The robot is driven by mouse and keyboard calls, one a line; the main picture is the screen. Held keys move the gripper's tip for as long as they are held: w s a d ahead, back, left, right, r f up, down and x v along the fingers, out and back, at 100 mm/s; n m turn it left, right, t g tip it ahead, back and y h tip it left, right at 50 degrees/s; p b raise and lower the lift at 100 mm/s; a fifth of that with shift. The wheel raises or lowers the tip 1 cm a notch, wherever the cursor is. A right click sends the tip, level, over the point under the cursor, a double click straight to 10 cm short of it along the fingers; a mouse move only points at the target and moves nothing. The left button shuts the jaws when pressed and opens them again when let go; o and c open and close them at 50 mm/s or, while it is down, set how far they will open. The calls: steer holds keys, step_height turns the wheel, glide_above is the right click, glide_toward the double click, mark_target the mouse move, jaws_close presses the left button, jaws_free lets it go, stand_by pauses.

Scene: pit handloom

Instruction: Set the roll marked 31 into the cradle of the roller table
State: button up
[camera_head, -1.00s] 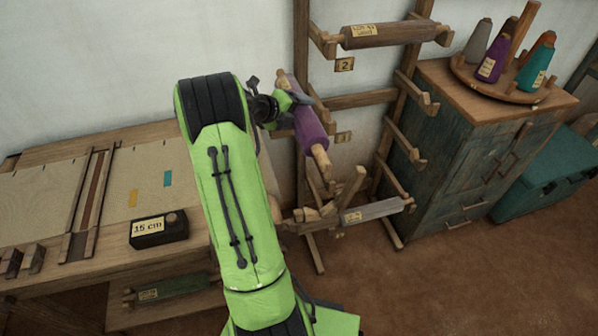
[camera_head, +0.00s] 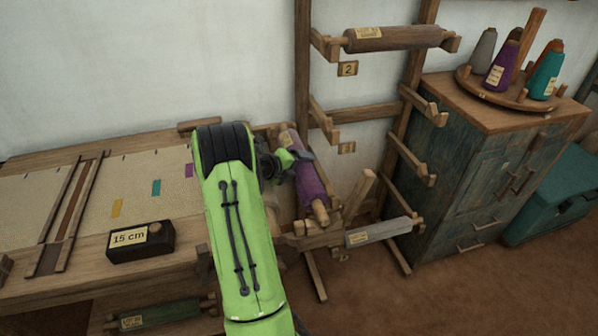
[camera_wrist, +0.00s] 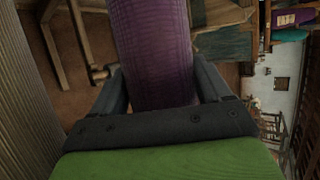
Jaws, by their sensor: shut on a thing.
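A purple roll (camera_head: 311,187) with wooden ends and a small pale label is in my gripper (camera_head: 294,160); the label's number is too small to read. In the wrist view the purple roll (camera_wrist: 152,50) lies between the two dark fingers of my gripper (camera_wrist: 163,90), which are shut on it. The roll tilts in the head view, its near end lower right. The roller table (camera_head: 75,270) is at the left. Wooden pieces (camera_head: 318,238) that may be its cradle show beside the roll's near end; I cannot tell whether they touch. My arm hides the table's right end.
A wooden rack (camera_head: 412,95) stands behind, with a brown roll (camera_head: 395,38) on top and a grey roll (camera_head: 384,231) low down. A black 15 cm box (camera_head: 141,241) sits on the table. A green roll (camera_head: 160,314) lies below. A cabinet (camera_head: 480,155) holds yarn cones.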

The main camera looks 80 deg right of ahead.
steer(key=shift+f, duration=0.25)
steer(key=shift+f, duration=0.1)
steer(key=o, duration=1.5)
